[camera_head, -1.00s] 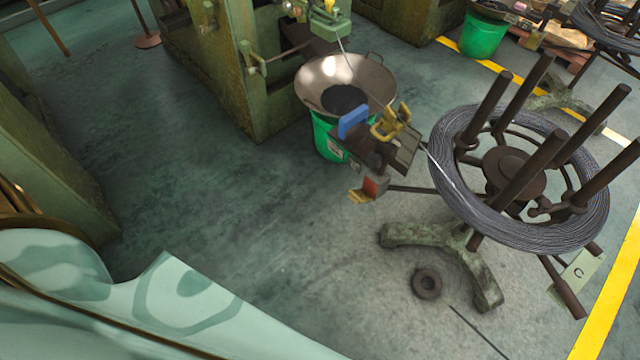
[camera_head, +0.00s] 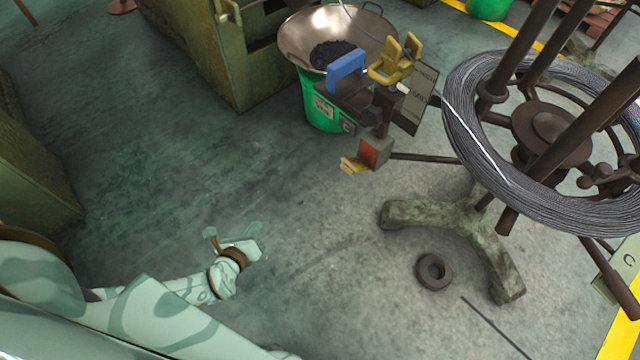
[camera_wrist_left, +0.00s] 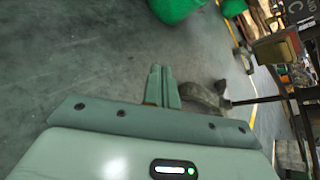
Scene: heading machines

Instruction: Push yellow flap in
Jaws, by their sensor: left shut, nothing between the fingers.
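A small yellow flap (camera_head: 352,165) sticks out from the lower left of a red-fronted box (camera_head: 375,152) on the wire stand's arm. A larger yellow handle (camera_head: 395,60) sits higher, beside a blue block (camera_head: 346,68). My left gripper (camera_head: 238,236) is low and to the left of the flap, well apart from it over the floor. In the left wrist view its fingers (camera_wrist_left: 162,86) are together and empty. The box, with its red part (camera_wrist_left: 295,42), shows at the upper right there. My right gripper is not in view.
A wire coil (camera_head: 530,180) on a stand with upright posts is at the right. A wide metal bowl (camera_head: 295,40) sits on a green bucket (camera_head: 318,112). A dark ring (camera_head: 433,272) and a rod (camera_head: 497,328) lie on the floor. The floor left of the box is clear.

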